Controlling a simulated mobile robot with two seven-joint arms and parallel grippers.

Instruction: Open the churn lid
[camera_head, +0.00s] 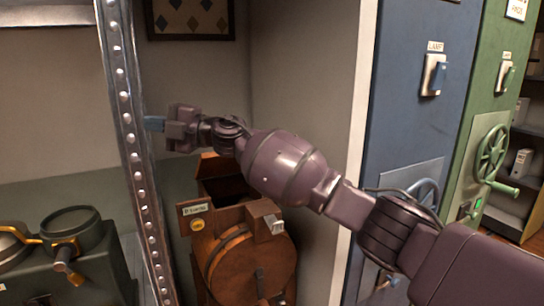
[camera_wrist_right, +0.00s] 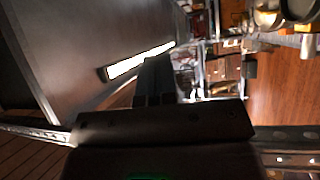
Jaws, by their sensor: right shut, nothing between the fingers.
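The wooden churn (camera_head: 250,265) stands low in the middle of the head view, with a round drum face at the front and a small plaque on its upper board. A wooden panel (camera_head: 217,164) stands up behind a dark opening at its top; I cannot tell for sure that this is the lid. My right gripper (camera_head: 153,124) is up and to the left of the churn, apart from it, shut and empty. Its fingers also show in the right wrist view (camera_wrist_right: 153,82). My forearm passes above the churn and hides part of it. My left gripper is not in view.
A riveted metal post (camera_head: 138,160) rises close to the left of my right gripper. A dark machine (camera_head: 85,265) with round tops stands at lower left. A blue cabinet (camera_head: 410,130) and a green cabinet (camera_head: 490,100) with a handwheel (camera_head: 492,155) stand at right.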

